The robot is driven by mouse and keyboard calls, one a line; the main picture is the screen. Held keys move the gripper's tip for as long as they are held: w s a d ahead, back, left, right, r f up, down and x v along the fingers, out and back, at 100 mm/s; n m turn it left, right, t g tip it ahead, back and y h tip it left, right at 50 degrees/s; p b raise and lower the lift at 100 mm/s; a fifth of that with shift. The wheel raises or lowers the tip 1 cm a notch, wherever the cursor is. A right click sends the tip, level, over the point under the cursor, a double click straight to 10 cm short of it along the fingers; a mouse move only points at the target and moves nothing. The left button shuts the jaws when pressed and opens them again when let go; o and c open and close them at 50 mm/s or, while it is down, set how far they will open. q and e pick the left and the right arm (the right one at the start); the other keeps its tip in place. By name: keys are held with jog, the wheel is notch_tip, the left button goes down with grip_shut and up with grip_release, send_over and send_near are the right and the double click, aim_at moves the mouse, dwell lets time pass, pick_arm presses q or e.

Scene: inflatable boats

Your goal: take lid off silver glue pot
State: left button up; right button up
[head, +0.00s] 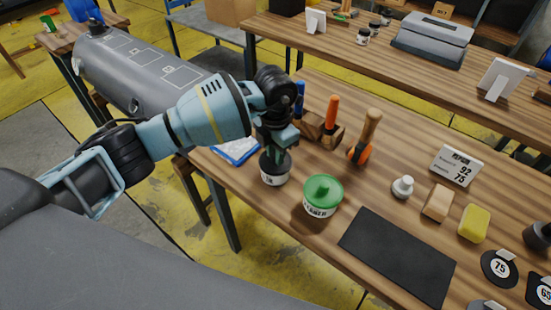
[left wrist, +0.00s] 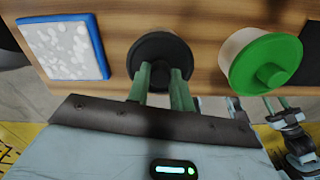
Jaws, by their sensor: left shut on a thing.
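A small pot with a dark lid (head: 275,168) and a pale label stands near the table's front edge; I take it for the silver glue pot. My left gripper (head: 277,148) comes down on it from above and is shut on the lid's top. In the left wrist view, its two green fingers (left wrist: 167,85) are against the dark round lid (left wrist: 160,50), with the knob hidden between them. The lid appears to sit on the pot. My right gripper (left wrist: 276,104) shows small in the left wrist view, its fingers apart and empty.
A pot with a green lid (head: 322,195) stands close to the right. A blue-edged tray (head: 236,150) lies to the left. Upright tools in a wooden holder (head: 325,132) stand just behind. A dark mat (head: 397,256) lies flat to the right.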

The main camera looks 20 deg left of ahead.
pick_arm(q)
jog(key=shift+r, duration=0.1)
jog(key=shift+r, duration=0.4)
jog(key=r, duration=0.2)
jog(key=shift+s+d+r, duration=0.15)
jog(key=shift+s+r, duration=0.2)
jog(key=s+d, duration=0.2)
jog(key=s, duration=0.5)
jog(key=s+d+r, duration=0.1)
jog(key=s+d, duration=0.1)
jog(key=s, duration=0.5)
jog(key=shift+s+d+r+p, duration=0.15)
jog(key=shift+s+d+p, duration=0.1)
jog(key=shift+d+p, duration=0.1)
pick_arm(e)
jog(key=shift+w+r, duration=0.15)
jog(key=shift+r, duration=0.15)
